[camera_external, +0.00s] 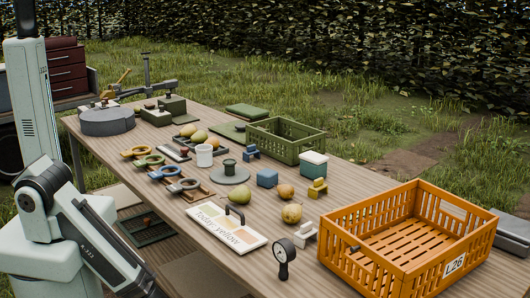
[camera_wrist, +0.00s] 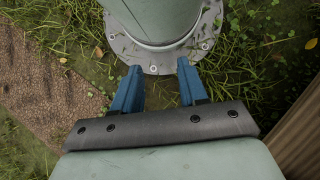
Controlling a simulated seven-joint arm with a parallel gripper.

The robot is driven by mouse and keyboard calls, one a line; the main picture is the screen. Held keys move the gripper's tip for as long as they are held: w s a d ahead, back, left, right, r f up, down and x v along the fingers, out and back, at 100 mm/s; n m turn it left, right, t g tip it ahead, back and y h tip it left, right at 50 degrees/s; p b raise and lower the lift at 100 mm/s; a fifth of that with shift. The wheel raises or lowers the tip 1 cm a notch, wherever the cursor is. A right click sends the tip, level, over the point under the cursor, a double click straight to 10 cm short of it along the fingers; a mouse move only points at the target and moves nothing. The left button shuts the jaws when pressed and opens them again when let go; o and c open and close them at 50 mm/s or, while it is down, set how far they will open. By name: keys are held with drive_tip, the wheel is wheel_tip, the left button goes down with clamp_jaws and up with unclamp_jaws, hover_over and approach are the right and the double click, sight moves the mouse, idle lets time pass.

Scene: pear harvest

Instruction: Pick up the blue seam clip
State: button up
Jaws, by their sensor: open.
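The blue seam clip (camera_external: 251,153) is a small blue piece standing on the wooden table, just left of the green crate's near side in the external view. It does not show in the wrist view. My gripper (camera_wrist: 159,80) has two blue fingers, spread apart with nothing between them. It points down over grass beside my base, away from the table top. In the external view my arm is at the lower left and my gripper is not visible.
A green crate (camera_external: 311,139), a blue block (camera_external: 267,178), a white-and-teal tub (camera_external: 313,164) and a grey disc (camera_external: 230,173) stand near the clip. A yellow clip (camera_external: 317,188), a pale clip (camera_external: 304,234) and several pears lie nearer. An orange crate (camera_external: 481,242) fills the right end.

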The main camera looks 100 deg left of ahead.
drive_tip(key=shift+o, duration=0.3)
drive_tip(key=o, duration=1)
